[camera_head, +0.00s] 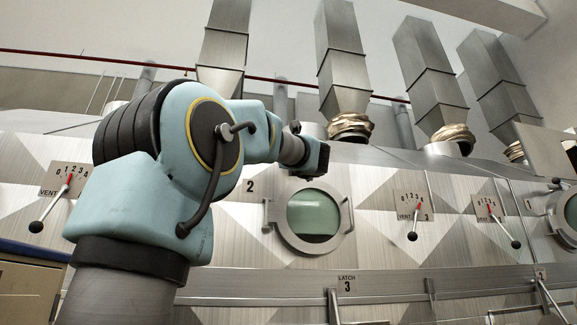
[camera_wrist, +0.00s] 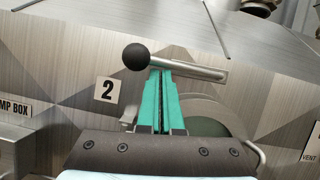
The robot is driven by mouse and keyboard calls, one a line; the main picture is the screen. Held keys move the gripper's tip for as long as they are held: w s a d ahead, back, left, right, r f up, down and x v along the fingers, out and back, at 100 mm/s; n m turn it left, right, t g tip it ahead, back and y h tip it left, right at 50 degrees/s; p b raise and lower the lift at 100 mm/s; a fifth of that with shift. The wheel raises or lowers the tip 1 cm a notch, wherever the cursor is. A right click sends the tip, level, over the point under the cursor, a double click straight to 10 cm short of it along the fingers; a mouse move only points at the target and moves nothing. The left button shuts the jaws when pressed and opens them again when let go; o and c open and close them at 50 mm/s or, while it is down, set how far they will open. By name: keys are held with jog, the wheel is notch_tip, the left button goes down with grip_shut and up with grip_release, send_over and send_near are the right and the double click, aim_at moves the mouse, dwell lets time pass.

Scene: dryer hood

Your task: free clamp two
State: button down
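The clamp lever beside label 2 shows in the wrist view as a metal bar (camera_wrist: 200,71) with a black ball knob (camera_wrist: 136,57) at its left end. My gripper (camera_wrist: 161,74) has green fingers close together with only a thin dark gap between them. Their tips are at the bar, just right of the knob; I cannot tell whether they touch it. Nothing shows clasped between them. In the head view my dark wrist end (camera_head: 315,158) is above the round window, and the fingers cannot be made out. Label 2 (camera_wrist: 107,90) is left of the fingers.
The round window (camera_head: 313,215) with side handles is below my wrist. Vent levers (camera_head: 413,225) stand to the right, and another (camera_head: 52,205) is at far left. A Latch 3 label (camera_head: 347,284) is on the lower ledge. A partly cut-off "MP BOX" label (camera_wrist: 14,107) is at left.

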jog(key=shift+a+r, duration=0.15)
jog(key=shift+r, duration=0.15)
jog(key=shift+s, duration=0.1)
jog(key=b+v, duration=0.5)
jog(key=v, duration=0.5)
jog(key=shift+s+f, duration=0.25)
jog(key=shift+s, duration=0.05)
dwell(0.4)
